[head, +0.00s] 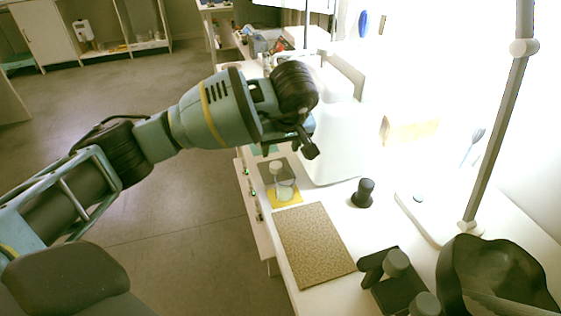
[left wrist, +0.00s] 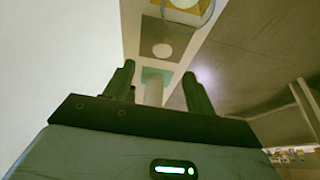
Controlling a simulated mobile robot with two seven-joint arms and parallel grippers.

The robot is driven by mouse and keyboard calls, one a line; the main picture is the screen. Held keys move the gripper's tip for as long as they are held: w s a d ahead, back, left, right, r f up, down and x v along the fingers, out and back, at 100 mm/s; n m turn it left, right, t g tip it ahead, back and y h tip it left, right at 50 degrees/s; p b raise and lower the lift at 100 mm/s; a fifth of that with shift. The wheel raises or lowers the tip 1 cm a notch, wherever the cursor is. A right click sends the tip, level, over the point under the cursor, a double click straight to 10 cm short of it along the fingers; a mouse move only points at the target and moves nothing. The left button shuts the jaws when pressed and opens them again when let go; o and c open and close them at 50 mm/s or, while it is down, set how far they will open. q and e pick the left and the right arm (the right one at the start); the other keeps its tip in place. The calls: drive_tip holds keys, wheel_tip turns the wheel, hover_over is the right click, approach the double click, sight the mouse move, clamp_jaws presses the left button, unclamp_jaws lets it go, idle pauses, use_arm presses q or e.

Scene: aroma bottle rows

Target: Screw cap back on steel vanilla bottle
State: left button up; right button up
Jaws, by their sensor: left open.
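My left gripper (head: 307,138) is open above the table near the bottle row. Its two fingers also show in the left wrist view (left wrist: 158,82), with nothing gripped. A pale cylinder (left wrist: 153,90) stands between and beyond the fingers, by a teal mat (left wrist: 165,76). In the head view the gripper hides most of that mat. Two pale bottles stand nearer: one (head: 277,167) on a grey mat, one (head: 285,188) on a yellow mat (head: 290,202). I cannot tell which bottle is the steel vanilla one. No loose cap is clearly identifiable. My right gripper is not in view.
A small black round object (head: 363,193) stands on the white table. A brown speckled mat (head: 315,243) lies at its front left edge. A dark block with grey knobs (head: 397,285), a dark bowl (head: 497,275) and a lamp-like post (head: 497,130) stand right.

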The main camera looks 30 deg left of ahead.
sight(276, 165)
use_arm(q)
drive_tip(key=shift+s+b+x, duration=0.1)
drive_tip(key=shift+b+x, duration=0.15)
drive_tip(key=shift+x, duration=1.7)
drive_tip(key=shift+s+b+x, duration=0.15)
drive_tip(key=shift+b+x, duration=0.05)
drive_tip(key=shift+x, duration=1.75)
drive_tip(key=shift+c, duration=0.3)
drive_tip(key=c, duration=1)
